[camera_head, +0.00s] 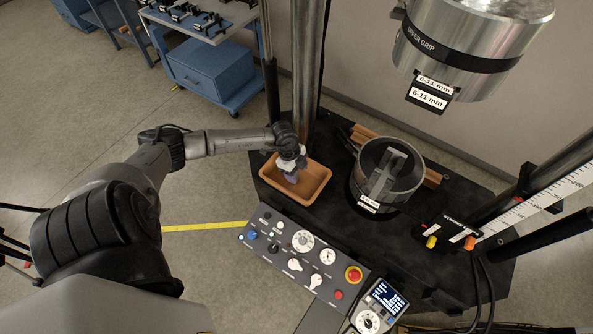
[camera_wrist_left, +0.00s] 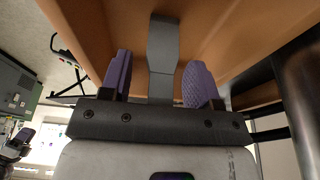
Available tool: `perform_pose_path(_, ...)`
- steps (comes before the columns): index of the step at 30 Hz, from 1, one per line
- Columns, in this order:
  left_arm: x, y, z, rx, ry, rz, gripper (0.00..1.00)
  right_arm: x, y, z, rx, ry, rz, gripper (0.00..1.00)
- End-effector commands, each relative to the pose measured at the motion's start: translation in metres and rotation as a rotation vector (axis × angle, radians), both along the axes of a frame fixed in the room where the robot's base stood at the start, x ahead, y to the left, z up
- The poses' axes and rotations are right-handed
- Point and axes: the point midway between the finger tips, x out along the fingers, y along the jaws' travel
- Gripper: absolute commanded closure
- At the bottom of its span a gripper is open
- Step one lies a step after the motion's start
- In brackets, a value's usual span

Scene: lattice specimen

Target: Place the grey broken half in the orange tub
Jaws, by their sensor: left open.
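The orange tub (camera_head: 318,187) stands on the dark machine base, left of the lower grip. My left gripper (camera_head: 291,176) points down into the tub. In the left wrist view its two purple fingers (camera_wrist_left: 160,85) are apart. The grey broken half (camera_wrist_left: 164,45), flat with a wider end, shows between them against the tub's orange wall (camera_wrist_left: 222,30), with a gap on either side. In the head view I cannot make the half out under the gripper.
The round metal lower grip (camera_head: 368,196) stands right of the tub, with orange-brown bars behind it. The upper grip (camera_head: 470,45) hangs above. A steel column (camera_head: 308,70) rises behind the tub. A control panel (camera_head: 300,250) with a red button lies in front.

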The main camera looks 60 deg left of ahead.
Motion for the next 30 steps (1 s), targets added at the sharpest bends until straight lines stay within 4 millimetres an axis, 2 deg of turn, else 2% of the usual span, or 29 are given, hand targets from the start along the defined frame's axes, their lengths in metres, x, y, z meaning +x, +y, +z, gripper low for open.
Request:
perform_pose_path(8, 0.000, 0.002, 0.009, 0.001, -0.002, 0.000, 0.44, 0.000, 0.002, 0.001, 0.007, 0.000, -0.004, 0.57)
perform_pose_path(21, -0.010, 0.021, 0.083, 0.004, -0.001, -0.001, 0.44, 0.000, 0.003, -0.004, 0.009, 0.000, -0.006, 0.57)
perform_pose_path(30, -0.014, 0.026, 0.113, -0.005, -0.003, -0.003, 0.44, 0.000, 0.002, -0.005, 0.008, 0.000, -0.005, 0.57)
